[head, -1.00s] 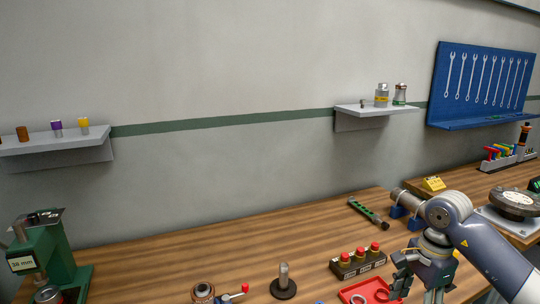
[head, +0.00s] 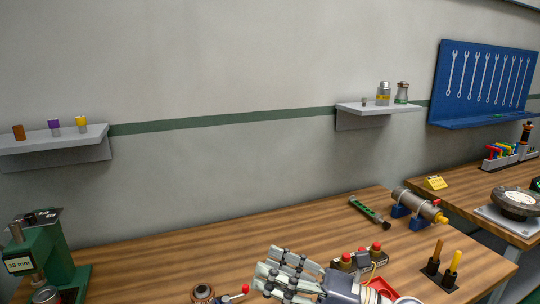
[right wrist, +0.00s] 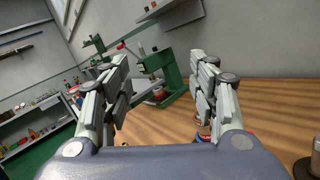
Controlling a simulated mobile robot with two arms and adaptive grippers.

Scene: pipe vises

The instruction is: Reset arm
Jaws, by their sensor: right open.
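My right gripper (head: 268,276) is in the head view at the bottom middle, over the wooden bench (head: 190,258). Its fingers point left and are spread apart with nothing between them. It hides part of the red tray (head: 381,287) and the lower part of the block with red buttons (head: 372,257). In the right wrist view the open fingers (right wrist: 160,80) frame the green press (right wrist: 172,80), which stands beyond them. My left gripper is in neither view.
The green press (head: 62,262) stands at the bench's left end. A red-knobbed lever (head: 244,289) is just left of my right gripper. A pipe in blue supports (head: 420,206), a green tool (head: 368,211) and a two-handled holder (head: 438,273) are on the right. Bench between press and gripper is mostly clear.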

